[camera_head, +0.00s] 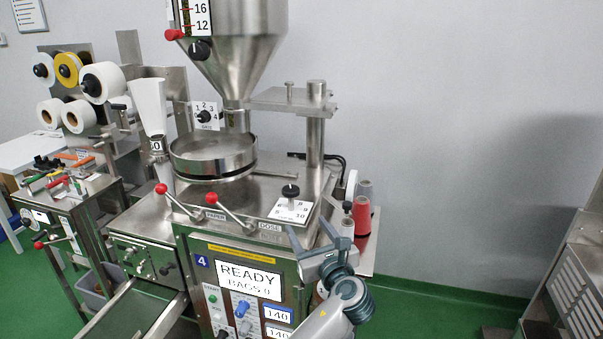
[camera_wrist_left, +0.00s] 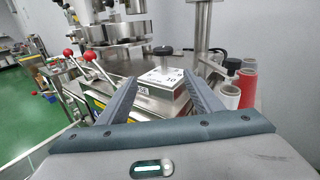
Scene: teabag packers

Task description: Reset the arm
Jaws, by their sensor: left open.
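My left gripper (camera_head: 308,232) is open and empty in front of the right side of the packing machine (camera_head: 240,250), near its top front edge. In the left wrist view its two fingers (camera_wrist_left: 158,77) stand wide apart. Between and beyond them is the dose dial, a black knob (camera_wrist_left: 164,51) on a white numbered plate (camera_wrist_left: 160,79). In the head view the black knob (camera_head: 290,190) sits beyond the fingertips, and nothing is held. My right gripper is not in view.
The machine's display (camera_head: 250,281) reads READY, BAGS 0. Two red-tipped levers (camera_head: 211,198) stick out at its front. Red and grey thread spools (camera_head: 362,215) stand close to the right of the gripper. A steel hopper (camera_head: 233,60) rises above. Open floor lies at right.

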